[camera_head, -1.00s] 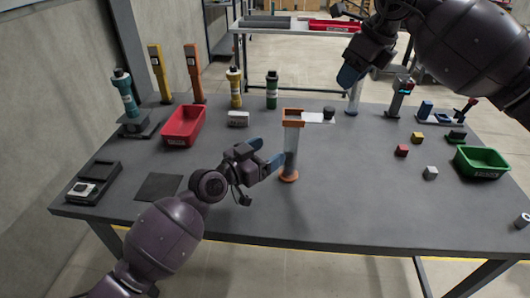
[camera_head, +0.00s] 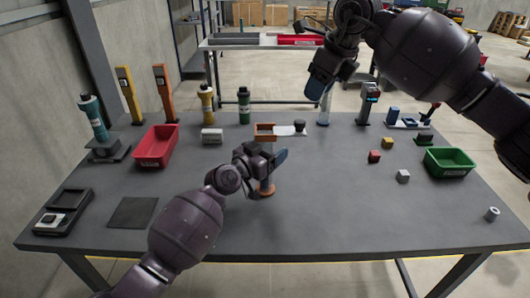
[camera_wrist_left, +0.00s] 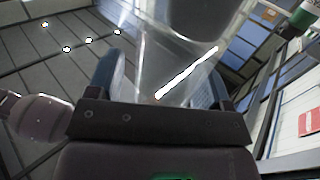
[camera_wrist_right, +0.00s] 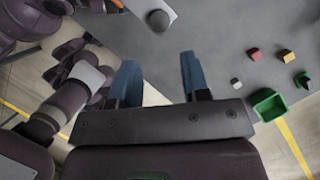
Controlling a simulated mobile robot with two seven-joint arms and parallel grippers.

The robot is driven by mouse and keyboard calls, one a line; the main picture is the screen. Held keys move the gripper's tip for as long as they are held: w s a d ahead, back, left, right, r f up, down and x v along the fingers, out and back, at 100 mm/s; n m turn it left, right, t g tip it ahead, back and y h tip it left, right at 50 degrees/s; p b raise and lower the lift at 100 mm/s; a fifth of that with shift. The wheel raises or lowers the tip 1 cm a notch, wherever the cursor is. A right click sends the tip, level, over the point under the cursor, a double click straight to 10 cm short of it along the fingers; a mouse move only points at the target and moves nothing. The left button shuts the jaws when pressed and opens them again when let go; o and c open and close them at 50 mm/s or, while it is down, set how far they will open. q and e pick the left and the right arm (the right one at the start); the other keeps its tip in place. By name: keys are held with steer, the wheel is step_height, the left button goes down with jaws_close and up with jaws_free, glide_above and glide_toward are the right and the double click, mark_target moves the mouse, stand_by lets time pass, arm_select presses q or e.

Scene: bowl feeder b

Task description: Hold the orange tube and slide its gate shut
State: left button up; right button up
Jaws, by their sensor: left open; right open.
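The orange tube is a clear upright cylinder with an orange top (camera_head: 265,131) and an orange foot (camera_head: 266,189). Its gate, a pale flat plate (camera_head: 285,131) with a dark knob (camera_head: 300,126), sticks out to the right of the top. The plate and knob (camera_wrist_right: 158,19) also show in the right wrist view. My left gripper (camera_head: 274,160) is open at the tube's middle; in the left wrist view the clear wall (camera_wrist_left: 160,75) lies between its blue fingers. My right gripper (camera_head: 320,84) is open and empty, above and apart from the gate.
A clear blue-based tube (camera_head: 323,112) stands behind my right gripper. A red bin (camera_head: 156,146) is at left, a green bin (camera_head: 450,160) at right. Small cubes (camera_head: 403,176) lie right of centre. Coloured tubes stand along the back. The front middle is clear.

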mark_target(301, 121)
arm_select(q)
steer(key=shift+c, duration=0.5)
jaws_close()
arm_select(e)
steer(key=shift+o, duration=1.4)
steer(key=shift+r, duration=0.1)
steer(key=shift+m+t, duration=0.3)
steer(key=shift+m, duration=0.4)
steer(key=x, duration=0.9)
steer(key=shift+s+a+f, duration=0.1)
steer(key=shift+s+f, duration=0.1)
steer(key=shift+f, duration=0.25)
jaws_close()
